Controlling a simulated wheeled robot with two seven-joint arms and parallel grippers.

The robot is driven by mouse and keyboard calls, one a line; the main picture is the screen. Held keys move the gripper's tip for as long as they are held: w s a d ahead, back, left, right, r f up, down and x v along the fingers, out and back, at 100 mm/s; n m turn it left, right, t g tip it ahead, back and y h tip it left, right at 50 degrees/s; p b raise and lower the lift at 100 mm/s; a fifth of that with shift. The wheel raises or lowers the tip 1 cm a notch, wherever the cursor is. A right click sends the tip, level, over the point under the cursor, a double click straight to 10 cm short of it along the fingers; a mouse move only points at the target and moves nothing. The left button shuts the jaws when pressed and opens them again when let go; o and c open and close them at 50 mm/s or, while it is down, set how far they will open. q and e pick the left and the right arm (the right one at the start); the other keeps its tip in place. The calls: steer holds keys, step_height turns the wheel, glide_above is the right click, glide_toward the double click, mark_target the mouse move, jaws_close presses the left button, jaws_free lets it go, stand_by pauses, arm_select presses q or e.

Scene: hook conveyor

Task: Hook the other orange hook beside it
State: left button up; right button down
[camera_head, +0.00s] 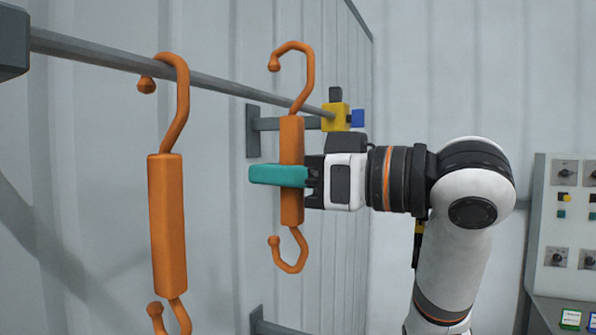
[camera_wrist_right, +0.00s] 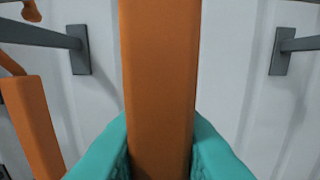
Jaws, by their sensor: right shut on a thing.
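One orange hook (camera_head: 167,225) hangs on the grey rod (camera_head: 225,86), its upper curve over the rod and its ball tip below it. My right gripper (camera_head: 279,175), with teal fingers, is shut on the body of the other orange hook (camera_head: 292,135), which stands upright to the right. That hook's upper curve and ball tip show above the rod's line; its shank crosses the rod near the end. Contact with the rod cannot be told. In the right wrist view the held body (camera_wrist_right: 160,85) fills the middle between the fingers. The hanging hook (camera_wrist_right: 33,125) shows at left.
A yellow block (camera_head: 335,117) with a blue part sits at the rod's right end, by a grey wall bracket (camera_head: 253,130). A control panel (camera_head: 565,220) stands at far right. A corrugated wall lies behind. The rod between the two hooks is clear.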

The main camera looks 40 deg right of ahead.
steer(key=w+a+f+b, duration=0.2)
steer(key=w+f, duration=0.1)
steer(key=w, duration=0.2)
steer(key=shift+f, duration=0.25)
stand_by(0.4)
steer(key=shift+d, duration=0.1)
stand_by(0.4)
steer(key=c, duration=1.2)
jaws_free()
